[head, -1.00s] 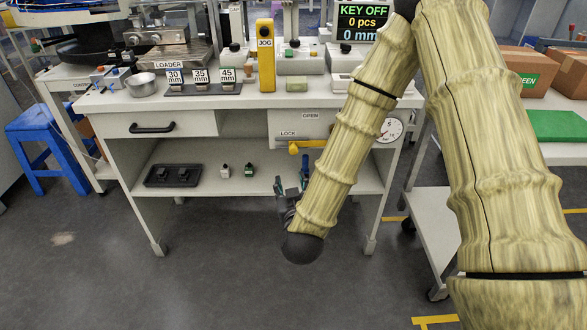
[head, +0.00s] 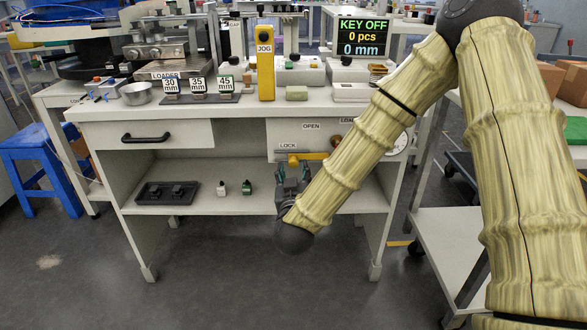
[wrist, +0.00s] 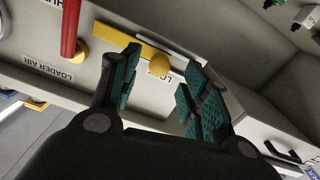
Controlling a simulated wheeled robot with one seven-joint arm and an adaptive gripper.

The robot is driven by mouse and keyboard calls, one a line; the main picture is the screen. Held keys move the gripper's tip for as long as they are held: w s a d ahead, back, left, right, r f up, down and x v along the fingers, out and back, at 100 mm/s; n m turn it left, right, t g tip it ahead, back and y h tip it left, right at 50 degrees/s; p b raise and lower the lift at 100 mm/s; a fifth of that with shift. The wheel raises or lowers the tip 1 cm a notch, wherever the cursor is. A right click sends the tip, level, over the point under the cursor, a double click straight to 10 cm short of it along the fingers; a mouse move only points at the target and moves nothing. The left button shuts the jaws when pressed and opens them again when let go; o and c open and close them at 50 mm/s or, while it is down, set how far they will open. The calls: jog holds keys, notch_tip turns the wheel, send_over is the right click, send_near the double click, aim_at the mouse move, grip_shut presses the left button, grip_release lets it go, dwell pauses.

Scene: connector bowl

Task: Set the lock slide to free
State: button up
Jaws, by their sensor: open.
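The lock slide is a yellow bar with a round knob on the front panel under the bench top; it shows in the head view (head: 308,156) beside the LOCK label. In the wrist view the knob (wrist: 160,64) appears between my fingertips, with the yellow bar (wrist: 120,38) running off to the upper left. My gripper (head: 293,172) is open, just below and in front of the slide; in the wrist view its teal-padded fingers (wrist: 160,74) stand apart on either side of the knob. Whether they touch the knob I cannot tell. My forearm hides the panel's right part.
A red lever (wrist: 71,28) on a yellow hub sits on the same panel by the LOADER AIR label. A drawer with a black handle (head: 146,138) is to the left. The lower shelf holds a dark tray (head: 167,193) and two small bottles (head: 234,188).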

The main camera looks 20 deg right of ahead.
aim_at(294, 165)
jog(key=shift+b+x, duration=0.55)
jog(key=shift+x, duration=1.75)
jog(key=shift+c, duration=0.3)
grip_shut()
